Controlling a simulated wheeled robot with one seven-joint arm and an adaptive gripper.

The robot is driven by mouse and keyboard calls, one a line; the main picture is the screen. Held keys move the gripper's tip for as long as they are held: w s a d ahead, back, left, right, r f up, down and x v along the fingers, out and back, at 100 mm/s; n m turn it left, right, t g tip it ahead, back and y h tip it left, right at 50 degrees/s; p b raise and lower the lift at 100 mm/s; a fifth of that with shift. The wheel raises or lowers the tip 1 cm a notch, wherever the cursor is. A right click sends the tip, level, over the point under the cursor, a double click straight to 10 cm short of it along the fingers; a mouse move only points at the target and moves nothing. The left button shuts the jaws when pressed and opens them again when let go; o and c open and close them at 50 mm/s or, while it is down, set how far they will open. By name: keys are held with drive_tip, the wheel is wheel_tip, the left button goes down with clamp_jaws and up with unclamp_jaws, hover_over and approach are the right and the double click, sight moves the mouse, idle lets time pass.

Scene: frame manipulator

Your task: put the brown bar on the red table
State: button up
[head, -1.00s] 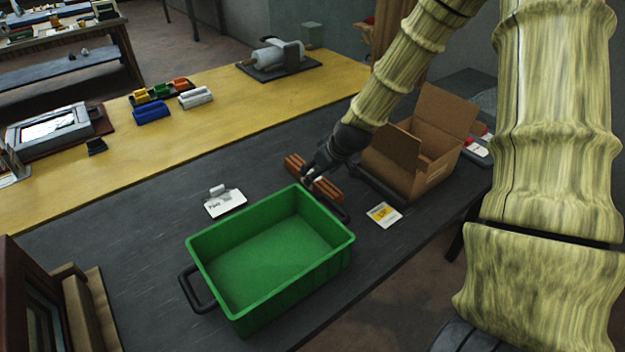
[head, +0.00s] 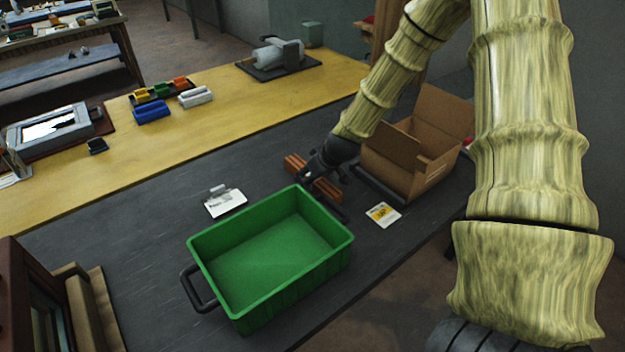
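The brown bar (head: 294,164) is an orange-brown, grooved block on the dark grey table, just behind the green crate. My gripper (head: 322,178) is dark and points down at the bar. It hides the bar's middle, and both ends of the bar show. The fingertips are small and dark here. I cannot tell whether they grip the bar or only stand around it. I see no table that is clearly red.
The green crate (head: 349,236) stands empty in front of the bar. An open cardboard box (head: 428,172) is right of my gripper. The yellow table (head: 235,98) adjoins behind.

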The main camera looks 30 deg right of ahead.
drive_tip(key=c, duration=1.4)
drive_tip(key=shift+r, duration=0.15)
